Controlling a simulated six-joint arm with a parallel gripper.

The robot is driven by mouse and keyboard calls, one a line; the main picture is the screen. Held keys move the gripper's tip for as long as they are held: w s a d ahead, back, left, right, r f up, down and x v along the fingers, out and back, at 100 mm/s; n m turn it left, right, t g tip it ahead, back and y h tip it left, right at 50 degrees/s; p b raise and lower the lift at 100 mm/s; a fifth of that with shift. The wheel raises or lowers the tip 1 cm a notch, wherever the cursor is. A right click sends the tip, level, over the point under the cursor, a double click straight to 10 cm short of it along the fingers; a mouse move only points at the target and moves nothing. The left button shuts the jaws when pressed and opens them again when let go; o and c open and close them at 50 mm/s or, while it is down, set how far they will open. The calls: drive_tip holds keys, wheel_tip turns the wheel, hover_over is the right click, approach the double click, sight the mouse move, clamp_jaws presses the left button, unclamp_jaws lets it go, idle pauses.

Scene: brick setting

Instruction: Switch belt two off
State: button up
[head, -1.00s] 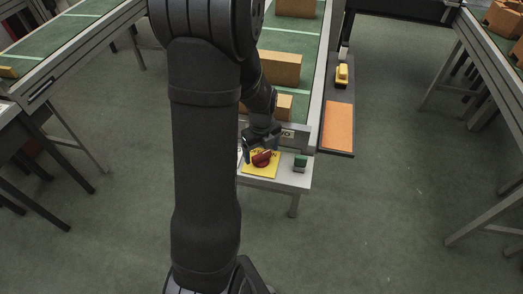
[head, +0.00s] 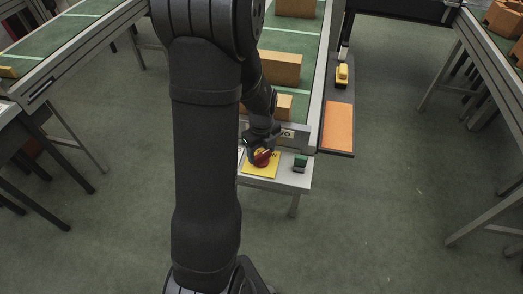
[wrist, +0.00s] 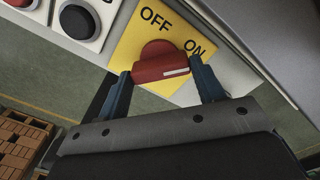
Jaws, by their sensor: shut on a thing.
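A red rotary knob (wrist: 160,62) sits on a yellow plate (wrist: 128,44) printed OFF and ON. The knob's white pointer line lies at its right end, nearer the ON label than OFF. My gripper (wrist: 161,70) is shut on the knob, one blue finger at each end of it. In the head view the red knob (head: 266,158) and yellow plate (head: 258,171) are on a small light table at the near end of the middle belt, with my gripper (head: 259,152) over the knob and partly hiding it.
A black round button (wrist: 77,20) in a white housing is beside the plate in the wrist view. A green-topped block (head: 300,161) stands right of the plate. Cardboard boxes (head: 280,68) lie on the middle belt (head: 290,43). Open floor lies to the right.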

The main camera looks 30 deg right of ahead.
sight(262, 154)
drive_tip(key=n, duration=0.8)
drive_tip(key=shift+n, duration=0.3)
drive_tip(key=n, duration=0.4)
drive_tip(key=shift+n, duration=2.1)
drive_tip(key=o, duration=1)
wheel_tip(262, 154, up, 18)
drive_tip(key=shift+f, duration=0.25)
